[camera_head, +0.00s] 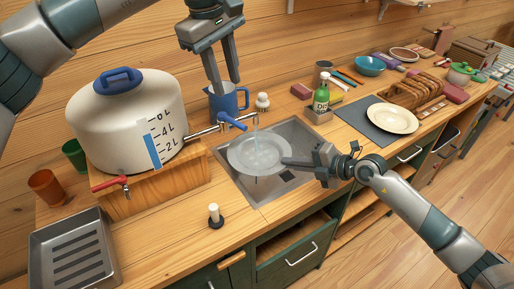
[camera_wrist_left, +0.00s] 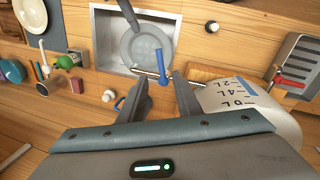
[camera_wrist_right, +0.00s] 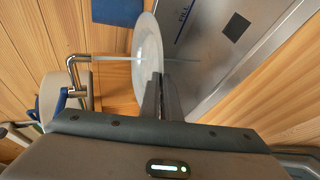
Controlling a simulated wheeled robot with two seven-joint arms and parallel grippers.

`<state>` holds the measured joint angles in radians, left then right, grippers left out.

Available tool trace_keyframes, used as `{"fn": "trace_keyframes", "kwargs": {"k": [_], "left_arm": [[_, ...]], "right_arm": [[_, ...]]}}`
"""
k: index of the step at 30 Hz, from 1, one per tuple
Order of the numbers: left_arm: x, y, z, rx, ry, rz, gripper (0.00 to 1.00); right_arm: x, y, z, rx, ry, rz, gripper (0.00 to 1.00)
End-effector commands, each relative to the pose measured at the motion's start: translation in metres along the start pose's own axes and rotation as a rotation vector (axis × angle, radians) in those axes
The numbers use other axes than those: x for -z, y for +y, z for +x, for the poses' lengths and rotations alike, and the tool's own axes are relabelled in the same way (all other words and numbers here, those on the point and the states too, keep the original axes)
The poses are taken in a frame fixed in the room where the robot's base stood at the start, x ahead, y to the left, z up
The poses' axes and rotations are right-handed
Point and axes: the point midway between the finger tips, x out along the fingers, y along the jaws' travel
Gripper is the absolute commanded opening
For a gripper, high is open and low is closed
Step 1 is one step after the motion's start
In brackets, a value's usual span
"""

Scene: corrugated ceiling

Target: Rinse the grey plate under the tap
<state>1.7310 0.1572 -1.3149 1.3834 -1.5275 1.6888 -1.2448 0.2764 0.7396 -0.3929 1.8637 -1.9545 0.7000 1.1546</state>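The grey plate (camera_head: 257,154) is held over the sink (camera_head: 282,137), under the tap (camera_head: 222,127). A thin stream of water falls from the tap onto the plate. My right gripper (camera_head: 290,161) is shut on the plate's right rim; the right wrist view shows the plate (camera_wrist_right: 149,52) edge-on between its fingers (camera_wrist_right: 160,95). My left gripper (camera_head: 226,84) is above the tap's blue handle (camera_head: 232,121), its fingers apart and empty. The left wrist view shows the plate (camera_wrist_left: 141,46) and the blue handle (camera_wrist_left: 162,66) beyond the open fingers (camera_wrist_left: 162,90).
A large white water tank (camera_head: 125,120) stands left of the sink on a wooden stand. A blue jug (camera_head: 228,101) stands behind the tap. A green bottle (camera_head: 321,97) and a cream plate (camera_head: 392,118) on a dark mat are to the right. A metal tray (camera_head: 72,250) sits front left.

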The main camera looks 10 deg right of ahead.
Motion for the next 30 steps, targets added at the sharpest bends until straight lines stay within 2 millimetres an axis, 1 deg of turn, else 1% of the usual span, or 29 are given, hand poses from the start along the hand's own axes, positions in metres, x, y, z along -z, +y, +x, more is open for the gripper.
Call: {"fn": "trace_keyframes", "kwargs": {"k": [1, 2, 3, 4, 8, 14, 20, 30], "left_arm": [[0.000, 0.000, 0.000, 0.000, 0.000, 0.000, 0.21], [0.000, 0.000, 0.000, 0.000, 0.000, 0.001, 0.14], [0.000, 0.000, 0.000, 0.000, 0.000, 0.004, 0.05], [0.000, 0.000, 0.000, -0.001, 0.000, 0.007, 0.00], [0.000, 0.001, 0.001, -0.004, 0.000, 0.045, 0.00], [0.000, 0.006, 0.004, -0.020, 0.002, 0.201, 0.00], [-0.001, 0.013, 0.008, -0.046, 0.010, 0.465, 0.00], [-0.001, 0.027, 0.015, -0.090, 0.049, 0.984, 0.00]], "right_arm": [[0.000, 0.002, 0.000, -0.003, -0.001, -0.001, 0.00], [0.000, 0.002, 0.000, -0.003, -0.001, -0.001, 0.00], [0.000, 0.002, 0.000, -0.003, -0.001, -0.001, 0.00], [0.000, 0.002, 0.000, -0.003, -0.001, -0.001, 0.00], [0.000, 0.002, 0.000, -0.003, -0.001, -0.001, 0.00], [0.000, 0.002, 0.000, -0.003, -0.001, -0.001, 0.00], [0.000, 0.002, 0.000, -0.003, -0.001, -0.001, 0.00], [0.000, 0.002, 0.000, -0.003, -0.001, -0.001, 0.00]]}}
